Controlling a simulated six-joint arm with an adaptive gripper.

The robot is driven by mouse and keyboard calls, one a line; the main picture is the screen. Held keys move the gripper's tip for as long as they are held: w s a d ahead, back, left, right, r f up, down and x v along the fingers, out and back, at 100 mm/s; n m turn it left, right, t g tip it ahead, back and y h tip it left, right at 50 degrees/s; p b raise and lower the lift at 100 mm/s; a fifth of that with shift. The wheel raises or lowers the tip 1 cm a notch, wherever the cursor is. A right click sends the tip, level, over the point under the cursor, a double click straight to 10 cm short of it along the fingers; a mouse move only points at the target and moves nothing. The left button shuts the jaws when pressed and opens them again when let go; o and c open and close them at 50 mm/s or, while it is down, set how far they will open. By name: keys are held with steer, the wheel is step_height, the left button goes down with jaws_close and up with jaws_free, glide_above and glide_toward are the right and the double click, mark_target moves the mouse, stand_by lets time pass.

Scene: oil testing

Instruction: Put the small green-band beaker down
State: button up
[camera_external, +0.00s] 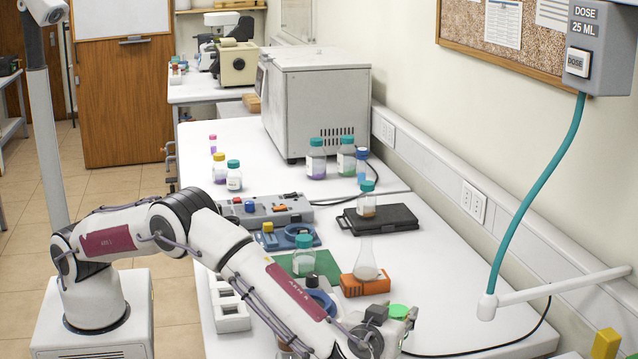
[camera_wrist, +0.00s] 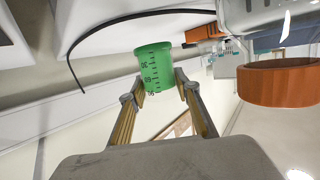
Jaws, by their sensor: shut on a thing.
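The small green-band beaker (camera_external: 398,311) is at my gripper (camera_external: 388,327), near the front of the white bench in the external view. In the wrist view the beaker (camera_wrist: 154,72) shows green with dark graduation marks. The two fingers of my gripper (camera_wrist: 158,90) close on it from both sides. The wrist picture is strongly tilted, so I cannot tell whether the beaker is upright. I also cannot tell whether its base touches the bench, as the gripper hides its lower part in the external view.
An orange block (camera_external: 365,286) carries a conical flask (camera_external: 366,262) just behind my gripper. A glass vessel with an orange band (camera_wrist: 280,82) is close at right in the wrist view. A teal hose (camera_external: 535,190) and white pipe (camera_external: 555,289) stand right. Bare bench (camera_external: 450,300) lies right of the block.

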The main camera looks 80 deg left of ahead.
steer(key=shift+f, duration=0.25)
steer(key=shift+f, duration=1.9)
steer(key=shift+f, duration=0.2)
steer(key=o, duration=1.2)
steer(key=shift+r, duration=0.1)
steer(key=shift+r, duration=0.15)
steer(key=v, duration=1.2)
